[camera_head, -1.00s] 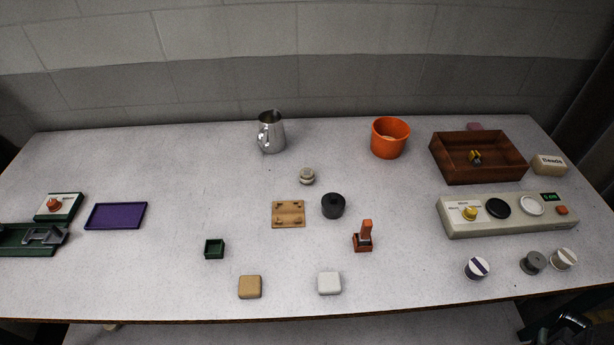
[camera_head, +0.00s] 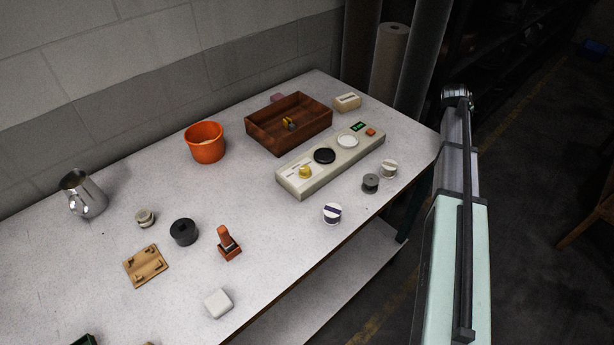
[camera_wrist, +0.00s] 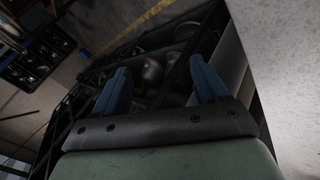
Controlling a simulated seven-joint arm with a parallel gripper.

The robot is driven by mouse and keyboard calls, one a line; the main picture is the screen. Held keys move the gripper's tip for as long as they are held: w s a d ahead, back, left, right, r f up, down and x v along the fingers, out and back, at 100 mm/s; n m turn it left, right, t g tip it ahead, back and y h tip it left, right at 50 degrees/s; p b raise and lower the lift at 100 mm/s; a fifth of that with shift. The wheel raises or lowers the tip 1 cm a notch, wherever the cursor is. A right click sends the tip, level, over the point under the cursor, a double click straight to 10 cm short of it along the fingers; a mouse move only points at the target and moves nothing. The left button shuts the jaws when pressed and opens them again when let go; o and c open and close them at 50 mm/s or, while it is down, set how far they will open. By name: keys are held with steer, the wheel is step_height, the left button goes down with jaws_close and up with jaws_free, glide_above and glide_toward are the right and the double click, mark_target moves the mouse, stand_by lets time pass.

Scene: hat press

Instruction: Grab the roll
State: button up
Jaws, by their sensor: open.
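Several small rolls stand near the right front edge of the table in the head view: a white one with a dark purple band (camera_head: 332,213), a grey spool (camera_head: 371,184) and a white one with a grey-brown band (camera_head: 388,169). I cannot tell which one the task means. My gripper (camera_wrist: 160,84) shows in the wrist view with its two blue fingers wide apart and nothing between them. It points past the table edge toward the dark floor, away from the rolls. My arm rises at the right of the head view, but the fingertips do not show there.
A cream control panel (camera_head: 316,175) lies behind the rolls, with a wooden tray (camera_head: 262,136) and an orange bucket (camera_head: 205,149) beyond. A red-brown stamp-like thing (camera_head: 228,246) and a white block (camera_head: 219,304) stand to the left. A tall brown cylinder (camera_head: 388,62) stands behind the table.

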steer(key=w+a+r+n+t+y, duration=0.1)
steer(key=a+r, duration=0.3)
steer(key=a, duration=0.7)
steer(key=w+a+r+n+y, duration=0.15)
steer(key=a+r, duration=0.35)
steer(key=a, duration=0.6)
steer(key=w+a+r+t+y, duration=0.15)
steer(key=a+r, duration=0.25)
steer(key=a, duration=0.8)
steer(key=s+a+f+n+g+y, duration=0.15)
steer(key=s+a, duration=0.25)
steer(key=a, duration=0.7)
steer(key=s+a+n+g+y, duration=0.15)
steer(key=s+a, duration=0.35)
steer(key=a, duration=0.6)
steer(key=r+n+g+h, duration=0.15)
steer(key=n+g, duration=0.35)
steer(key=n, duration=0.8)
glide_above(143, 215)
steer(key=shift+m, duration=0.25)
steer(key=f, duration=0.6)
steer(key=shift+s+d+f, duration=0.15)
steer(key=shift+s+d, duration=0.1)
steer(key=shift+w+a+f, duration=0.1)
steer(key=shift+w+f, duration=0.05)
steer(key=shift+f, duration=1.5)
steer(key=shift+w+a+f, duration=0.1)
steer(key=shift+f, duration=1.55)
